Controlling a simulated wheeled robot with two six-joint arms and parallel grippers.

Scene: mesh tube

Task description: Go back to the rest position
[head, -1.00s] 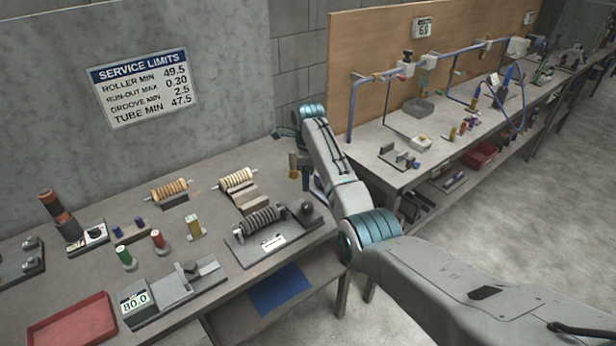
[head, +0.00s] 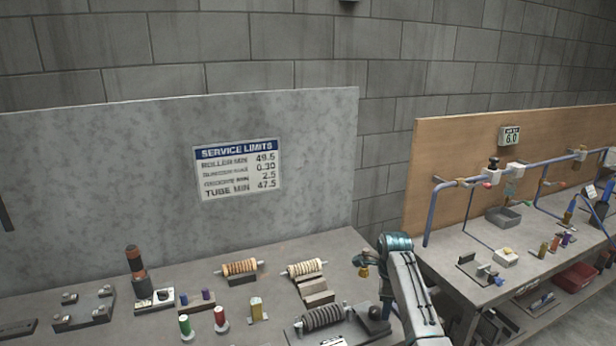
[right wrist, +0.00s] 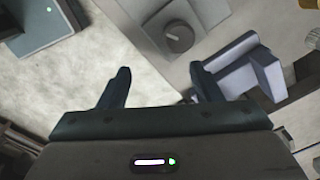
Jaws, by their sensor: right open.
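My right gripper (head: 386,290) hangs at the right end of the near bench, partly hidden by my own arm. In the right wrist view its two dark fingers (right wrist: 160,80) are apart with nothing between them. Below them are the bench's edge, a grey block with a round knob (right wrist: 180,37) and a blue-grey angled block (right wrist: 240,68). My left gripper is in neither view.
The near bench holds a dark mesh roller (head: 322,318), pale roller (head: 305,268), brown roller (head: 240,268) and coloured spools (head: 220,319). A brass piece (head: 364,267) stands close beside my right arm. A pipework bench (head: 470,255) is to the right, past a gap.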

